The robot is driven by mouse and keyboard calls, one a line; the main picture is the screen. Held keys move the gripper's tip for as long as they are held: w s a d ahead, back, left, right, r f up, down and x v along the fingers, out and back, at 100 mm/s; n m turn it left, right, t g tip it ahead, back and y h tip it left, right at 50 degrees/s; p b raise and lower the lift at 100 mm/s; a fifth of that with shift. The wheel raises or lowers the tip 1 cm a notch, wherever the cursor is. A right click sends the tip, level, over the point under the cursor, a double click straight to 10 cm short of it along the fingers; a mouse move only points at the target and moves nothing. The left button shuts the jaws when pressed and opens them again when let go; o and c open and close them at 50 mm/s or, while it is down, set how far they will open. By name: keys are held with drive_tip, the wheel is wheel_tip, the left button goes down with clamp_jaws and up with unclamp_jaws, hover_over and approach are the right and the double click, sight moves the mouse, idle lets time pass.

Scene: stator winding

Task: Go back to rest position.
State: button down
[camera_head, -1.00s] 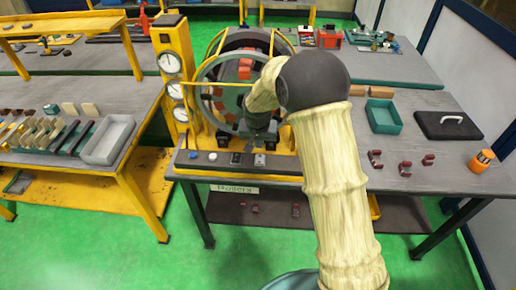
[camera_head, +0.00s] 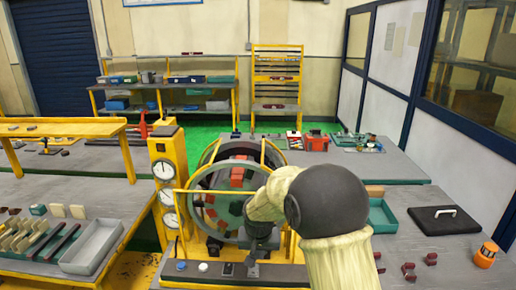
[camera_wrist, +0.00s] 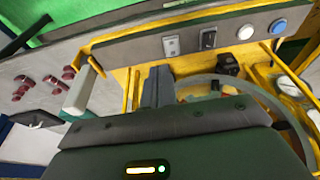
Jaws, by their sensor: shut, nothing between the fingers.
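My arm reaches from the lower right over the yellow stator-winding machine (camera_head: 182,215), which has a large round ring with red and dark segments. In the head view my gripper (camera_head: 253,268) points down in front of the ring, just above the machine's front panel. In the wrist view the fingers (camera_wrist: 158,86) are together and hold nothing. The machine's switch panel (camera_wrist: 210,40) shows beyond them.
Right of my arm are a teal tray (camera_head: 381,216), a black case (camera_head: 445,219), several small red parts (camera_head: 409,268) and an orange cylinder (camera_head: 486,254). A column of gauges (camera_head: 167,171) stands left. A grey tray (camera_head: 92,246) lies on the left bench.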

drive_tip(key=s+d+r, duration=0.1)
drive_tip(key=s+d, duration=0.6)
drive_tip(key=s, duration=0.4)
drive_tip(key=s+d+r, duration=0.2)
drive_tip(key=s+d, duration=0.6)
drive_tip(key=s, duration=0.2)
drive_tip(key=shift+s+d, duration=0.2)
drive_tip(key=shift+s, duration=0.2)
